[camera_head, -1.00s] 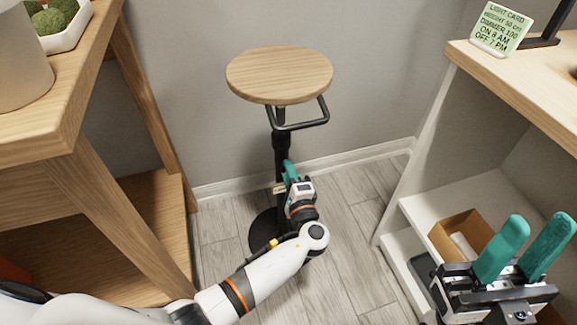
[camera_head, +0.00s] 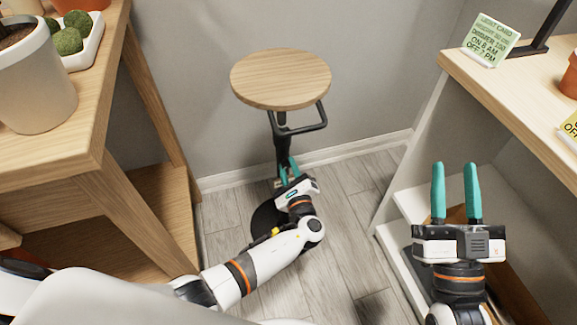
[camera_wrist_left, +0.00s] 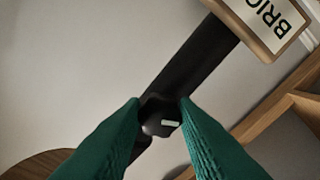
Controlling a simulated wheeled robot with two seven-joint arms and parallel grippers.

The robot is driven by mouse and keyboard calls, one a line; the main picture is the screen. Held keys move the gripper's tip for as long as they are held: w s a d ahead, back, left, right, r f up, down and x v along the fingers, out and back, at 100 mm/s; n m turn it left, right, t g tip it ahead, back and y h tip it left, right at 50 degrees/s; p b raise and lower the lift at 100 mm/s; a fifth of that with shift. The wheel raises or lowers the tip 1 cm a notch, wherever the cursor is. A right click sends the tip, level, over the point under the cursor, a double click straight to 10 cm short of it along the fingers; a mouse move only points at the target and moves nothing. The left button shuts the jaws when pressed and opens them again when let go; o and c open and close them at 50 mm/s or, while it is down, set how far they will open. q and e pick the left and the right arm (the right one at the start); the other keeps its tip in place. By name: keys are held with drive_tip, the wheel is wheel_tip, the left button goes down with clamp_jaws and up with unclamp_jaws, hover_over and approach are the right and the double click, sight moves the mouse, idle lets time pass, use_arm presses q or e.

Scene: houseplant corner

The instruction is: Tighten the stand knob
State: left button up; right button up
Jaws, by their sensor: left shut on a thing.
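The stand has a round wooden top (camera_head: 281,78), a black post (camera_head: 281,140) with a loop handle, and a dark round base (camera_head: 266,222) on the floor. In the left wrist view its dark knob (camera_wrist_left: 158,114), with a short pale mark, sits on the post between my green fingertips. My left gripper (camera_head: 288,168) is low at the post and shut on the knob; in the head view it hides the knob. My right gripper (camera_head: 455,180) is open and empty, fingers pointing up, in front of the right shelf, away from the stand.
A wooden plant table (camera_head: 70,140) stands left, with a pot (camera_head: 38,95) and a white tray of green balls. A shelf unit (camera_head: 520,105) stands right, with a light card (camera_head: 490,40). A framed label (camera_wrist_left: 262,25) is near the post. Bare floor surrounds the base.

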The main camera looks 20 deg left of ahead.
drive_tip(key=shift+w+f+g, duration=0.2)
drive_tip(key=shift+f+g, duration=0.1)
drive_tip(key=shift+f, duration=0.05)
use_arm(q)
drive_tip(key=o, duration=1)
drive_tip(key=shift+d, duration=0.1)
drive_tip(key=shift+s+d, duration=0.15)
drive_tip(key=shift+s, duration=0.15)
drive_tip(key=p+v, duration=0.2)
drive_tip(key=v, duration=0.9)
drive_tip(key=shift+s+d, duration=0.1)
drive_tip(key=shift+s, duration=0.05)
use_arm(e)
wheel_tip(320, 180, down, 8)
drive_tip(key=w+d+g+h, duration=0.1)
drive_tip(key=g+h, duration=0.1)
drive_tip(key=g, duration=0.3)
drive_tip(key=shift+g, duration=0.4)
